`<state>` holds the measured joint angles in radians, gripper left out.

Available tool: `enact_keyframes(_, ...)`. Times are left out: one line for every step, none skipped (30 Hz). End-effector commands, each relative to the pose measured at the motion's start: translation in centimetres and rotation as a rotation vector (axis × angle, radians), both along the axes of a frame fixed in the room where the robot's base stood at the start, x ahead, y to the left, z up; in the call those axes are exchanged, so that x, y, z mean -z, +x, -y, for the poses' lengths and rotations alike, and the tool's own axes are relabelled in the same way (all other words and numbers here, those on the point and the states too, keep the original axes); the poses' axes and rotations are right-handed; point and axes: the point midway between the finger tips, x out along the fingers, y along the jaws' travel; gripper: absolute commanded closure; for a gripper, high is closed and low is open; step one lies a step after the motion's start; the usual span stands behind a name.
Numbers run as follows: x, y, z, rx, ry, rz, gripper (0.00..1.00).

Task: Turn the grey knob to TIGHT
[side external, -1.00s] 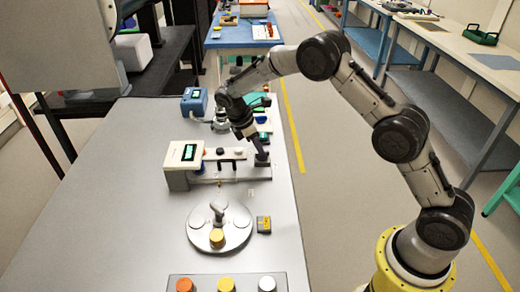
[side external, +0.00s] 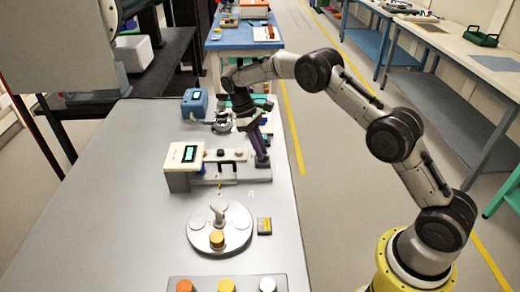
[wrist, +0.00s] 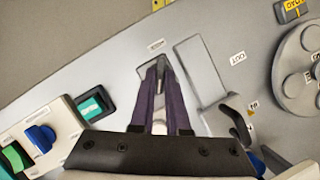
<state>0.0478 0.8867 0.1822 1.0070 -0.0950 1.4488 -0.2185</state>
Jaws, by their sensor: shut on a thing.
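My gripper (side external: 262,162) reaches down at a slant to the right end of the white and grey instrument (side external: 186,153). In the wrist view, the purple fingers of my gripper (wrist: 160,64) are close together on a small grey part, which I take to be the grey knob (wrist: 161,76). The fingers hide most of it, and its pointing direction cannot be made out. A small label (wrist: 156,44) lies just beyond the fingertips, and another label (wrist: 238,57) lies to the right; neither reads clearly.
A raised grey bar (wrist: 200,70) and a dark lever (wrist: 236,118) are close right of the fingers. A blue knob (wrist: 41,137) and green display (wrist: 95,104) lie left. A round plate (side external: 219,240) stands in front of the instrument; the bench's left side (side external: 100,200) is clear.

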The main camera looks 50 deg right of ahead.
Motion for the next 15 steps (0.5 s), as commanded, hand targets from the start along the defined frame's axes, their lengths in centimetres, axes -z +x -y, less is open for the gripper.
enact_keyframes(-0.12, 0.03, 0.05, 0.033, 0.001, 0.001, 1.0)
enact_keyframes(-0.14, 0.02, 0.05, 0.052, 0.001, 0.001, 1.0)
enact_keyframes(-0.13, 0.01, 0.07, 0.075, 0.001, 0.001, 1.0)
enact_keyframes(-0.14, 0.02, 0.1, 0.092, 0.001, 0.001, 1.0)
enact_keyframes(-0.14, 0.03, 0.13, 0.108, 0.001, 0.001, 1.0)
enact_keyframes(-0.15, 0.04, 0.14, 0.126, 0.001, 0.001, 1.0)
enact_keyframes(-0.15, 0.05, 0.13, 0.14, 0.001, 0.002, 1.0)
enact_keyframes(-0.15, 0.05, 0.13, 0.151, 0.002, 0.002, 1.0)
enact_keyframes(-0.16, 0.06, 0.14, 0.164, 0.002, 0.002, 1.0)
enact_keyframes(-0.16, 0.06, 0.15, 0.173, 0.001, 0.002, 1.0)
enact_keyframes(-0.17, 0.07, 0.15, 0.182, 0.001, 0.002, 1.0)
enact_keyframes(-0.17, 0.07, 0.16, 0.191, 0.001, 0.003, 1.0)
enact_keyframes(-0.17, 0.07, 0.16, 0.196, 0.0, 0.003, 1.0)
enact_keyframes(-0.17, 0.07, 0.16, 0.201, 0.0, 0.003, 1.0)
enact_keyframes(-0.18, 0.07, 0.16, 0.207, 0.0, 0.003, 1.0)
